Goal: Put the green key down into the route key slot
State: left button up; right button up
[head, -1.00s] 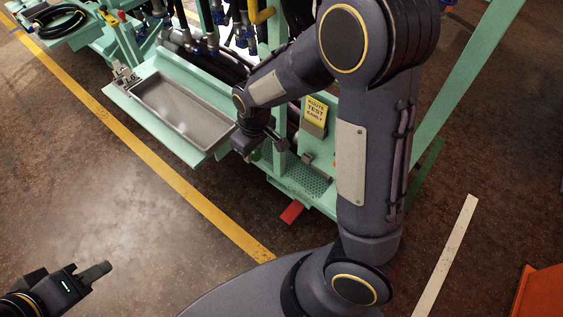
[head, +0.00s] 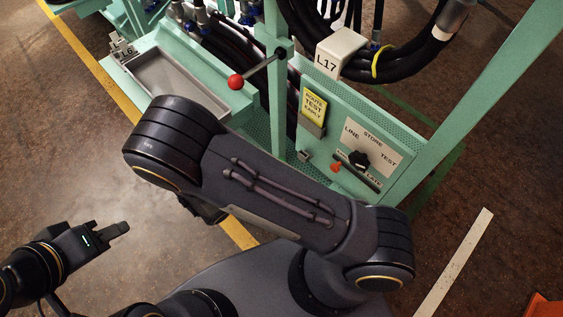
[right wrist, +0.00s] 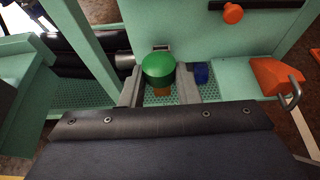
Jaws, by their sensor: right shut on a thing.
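The green key, with a round green head (right wrist: 158,66), is between the two grey fingers of my right gripper (right wrist: 159,90) in the right wrist view. The gripper is shut on it. A small grey fitting (right wrist: 162,46), which looks like the route key slot, is on the green panel just beyond the key head. My left gripper (head: 120,229) is empty over the floor, seen edge-on.
A blue piece (right wrist: 201,73) and an orange piece (right wrist: 274,76) with a metal hook lie right of the key. The panel carries a black selector knob (head: 358,159) and an orange knob (head: 336,167). A red-balled lever (head: 236,82) sticks out near the grey tray (head: 138,66).

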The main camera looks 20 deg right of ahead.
jog(key=shift+a+r, duration=0.1)
dwell(0.3)
jog(key=shift+w+d+f+b, duration=0.1)
jog(key=shift+w+d+b, duration=0.35)
jog(key=shift+d, duration=1.1)
jog(key=shift+w+d+f+b, duration=0.1)
jog(key=shift+w+d, duration=0.7)
jog(key=shift+d, duration=0.7)
jog(key=shift+w+d+f+b, duration=0.1)
jog(key=shift+w+d+b, duration=0.35)
jog(key=shift+d, duration=1.1)
jog(key=shift+w+f+b, duration=0.15)
jog(key=shift+f+b, duration=0.85)
jog(key=shift+f, duration=0.3)
jog(key=shift+f, duration=0.15)
jog(key=o, duration=1)
